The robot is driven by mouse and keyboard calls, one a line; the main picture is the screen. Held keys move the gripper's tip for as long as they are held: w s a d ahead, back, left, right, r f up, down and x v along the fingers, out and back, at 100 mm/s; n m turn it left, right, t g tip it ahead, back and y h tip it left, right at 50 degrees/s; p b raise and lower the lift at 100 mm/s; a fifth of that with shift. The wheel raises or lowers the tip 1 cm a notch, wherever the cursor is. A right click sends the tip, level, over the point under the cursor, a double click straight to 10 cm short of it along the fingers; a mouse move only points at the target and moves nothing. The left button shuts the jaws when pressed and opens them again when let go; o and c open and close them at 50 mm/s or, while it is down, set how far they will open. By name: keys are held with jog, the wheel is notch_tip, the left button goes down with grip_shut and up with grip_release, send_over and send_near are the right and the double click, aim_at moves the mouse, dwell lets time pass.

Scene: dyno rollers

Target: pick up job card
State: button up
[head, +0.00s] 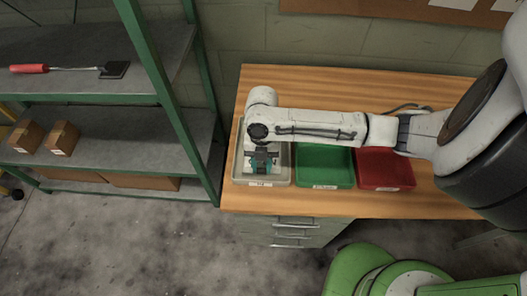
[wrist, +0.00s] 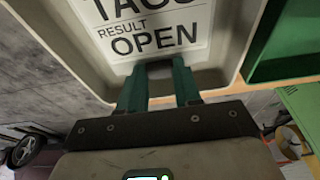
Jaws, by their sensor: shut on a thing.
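The job card (wrist: 185,25) is a white card with dark print, including "RESULT OPEN", in the wrist view. It lies in the grey-beige tray (wrist: 240,30), which stands at the left of the wooden desk in the head view (head: 284,181). My gripper (wrist: 158,75) has its teal fingers at the card's lower edge and is shut on it. In the head view my gripper (head: 261,165) points down into the grey tray and hides the card.
A green tray (head: 324,170) and a red tray (head: 385,172) stand to the right of the grey tray on the desk (head: 330,82). A green-framed shelf (head: 110,125) with small boxes stands close on the left. A green machine (head: 375,275) is in front at the right.

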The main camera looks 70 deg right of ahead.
jog(key=shift+s+a+r+p+v, duration=0.1)
jog(key=shift+a+p+v, duration=0.15)
jog(key=shift+p+v, duration=0.8)
jog(key=shift+s+a+r+p+v, duration=0.1)
jog(key=shift+a+p+v, duration=0.15)
jog(key=shift+p+v, duration=0.8)
jog(key=shift+s+a+p+v, duration=0.1)
jog(key=shift+a+p+v, duration=0.15)
jog(key=shift+p+v, duration=0.75)
jog(key=shift+w+r+b, duration=0.1)
jog(key=shift+r+b, duration=0.2)
jog(key=shift+b, duration=0.1)
